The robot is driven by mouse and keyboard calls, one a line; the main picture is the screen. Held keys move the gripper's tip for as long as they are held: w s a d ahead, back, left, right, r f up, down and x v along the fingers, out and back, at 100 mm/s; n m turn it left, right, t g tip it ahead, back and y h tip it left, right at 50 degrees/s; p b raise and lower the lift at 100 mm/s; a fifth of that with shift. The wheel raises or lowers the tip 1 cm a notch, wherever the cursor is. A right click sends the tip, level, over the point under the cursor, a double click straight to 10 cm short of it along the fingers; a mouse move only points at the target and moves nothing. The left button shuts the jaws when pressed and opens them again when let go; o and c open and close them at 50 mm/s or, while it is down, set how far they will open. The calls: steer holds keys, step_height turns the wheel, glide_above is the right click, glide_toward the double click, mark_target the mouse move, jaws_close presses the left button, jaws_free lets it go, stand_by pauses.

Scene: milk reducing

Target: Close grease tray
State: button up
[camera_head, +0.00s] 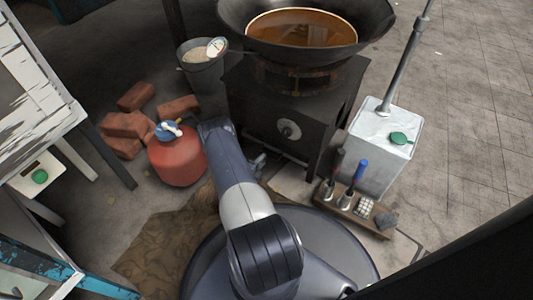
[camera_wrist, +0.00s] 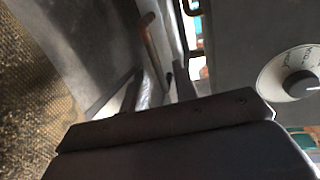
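The black stove (camera_head: 290,110) stands under a wide wok of brown liquid. Its front carries a round control knob (camera_head: 289,129), which also shows at the right of the wrist view (camera_wrist: 298,80). I cannot make out the grease tray surely in the head view. In the wrist view a grey metal panel (camera_wrist: 75,35) with a brown, bent handle-like bar (camera_wrist: 150,40) lies beside the stove front; it may be the tray. My gripper (camera_head: 258,162) is low at the stove's front left. In the wrist view its fingers (camera_wrist: 160,88) are close to the bar; contact and opening are unclear.
A red gas cylinder (camera_head: 178,160) and bricks (camera_head: 125,125) are left of my arm. A bucket (camera_head: 202,72) stands behind. A white box (camera_head: 385,145) and a tool rack (camera_head: 355,208) are at the right. A brown cloth (camera_head: 160,245) lies on the floor.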

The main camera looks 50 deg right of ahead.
steer(key=p+v, duration=0.1)
steer(key=v, duration=0.4)
steer(key=shift+r, duration=0.1)
steer(key=shift+d, duration=0.1)
steer(key=b+x, duration=0.1)
steer(key=x, duration=0.2)
steer(key=b+x, duration=0.1)
steer(key=x, duration=0.2)
steer(key=b+x, duration=0.1)
steer(key=x, duration=0.3)
steer(key=shift+f+b, duration=0.4)
steer(key=shift+v, duration=0.75)
steer(key=shift+d, duration=0.1)
